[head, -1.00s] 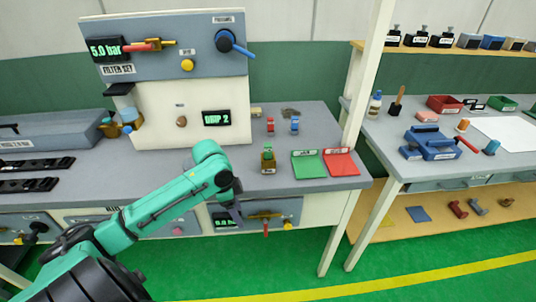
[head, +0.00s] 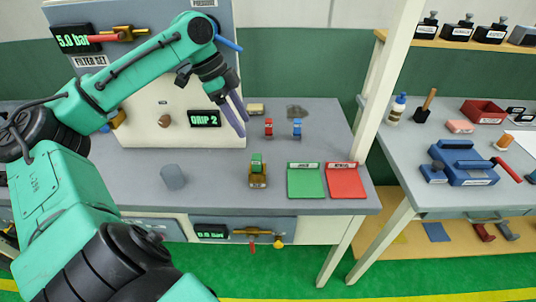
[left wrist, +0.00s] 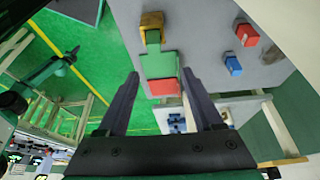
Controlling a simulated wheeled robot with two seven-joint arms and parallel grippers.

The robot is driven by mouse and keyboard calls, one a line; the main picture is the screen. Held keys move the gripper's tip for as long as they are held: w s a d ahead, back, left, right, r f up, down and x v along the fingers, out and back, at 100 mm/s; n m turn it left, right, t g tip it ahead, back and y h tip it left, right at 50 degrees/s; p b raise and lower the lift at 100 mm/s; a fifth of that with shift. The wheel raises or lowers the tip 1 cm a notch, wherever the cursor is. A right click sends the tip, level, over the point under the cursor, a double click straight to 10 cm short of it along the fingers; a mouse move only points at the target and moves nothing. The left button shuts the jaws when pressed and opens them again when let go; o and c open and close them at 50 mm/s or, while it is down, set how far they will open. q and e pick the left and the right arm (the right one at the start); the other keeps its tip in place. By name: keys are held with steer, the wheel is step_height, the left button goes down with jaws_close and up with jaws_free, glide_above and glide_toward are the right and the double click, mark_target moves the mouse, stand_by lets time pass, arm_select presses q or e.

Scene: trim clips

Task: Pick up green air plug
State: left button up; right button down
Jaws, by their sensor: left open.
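The green air plug (head: 257,163) stands upright in a small brass-coloured block (head: 258,181) on the grey bench. My left gripper (head: 241,118) is open and empty, above and behind the plug in the head view, with its fingers pointing down and to the right. In the left wrist view the brass block (left wrist: 152,20) and the green plug (left wrist: 153,37) show beyond the fingertips of the gripper (left wrist: 160,73). There the plug's green runs into the green mat behind it, so its outline is hard to tell. My right gripper is not in view.
A red plug (head: 268,128) and a blue plug (head: 297,128) stand behind the green one. A green mat (head: 306,181) and a red mat (head: 345,181) lie to its right. A grey cylinder (head: 173,177) stands to the left. A white post (head: 375,90) rises beyond the mats.

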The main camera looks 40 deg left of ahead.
arm_select(q)
glide_above(256, 156)
steer(key=s+a, duration=0.2)
step_height(256, 156, down, 5)
steer(key=f, duration=0.1)
steer(key=w+f, duration=0.1)
steer(key=d+f+p, duration=0.1)
steer(key=shift+w, duration=0.3)
steer(key=x, duration=0.3)
steer(key=shift+s+f, duration=0.1)
steer(key=shift+s, duration=0.15)
steer(key=shift+w+d+f, duration=0.1)
steer(key=shift+w+f, duration=0.05)
steer(key=shift+w, duration=0.1)
jaws_close()
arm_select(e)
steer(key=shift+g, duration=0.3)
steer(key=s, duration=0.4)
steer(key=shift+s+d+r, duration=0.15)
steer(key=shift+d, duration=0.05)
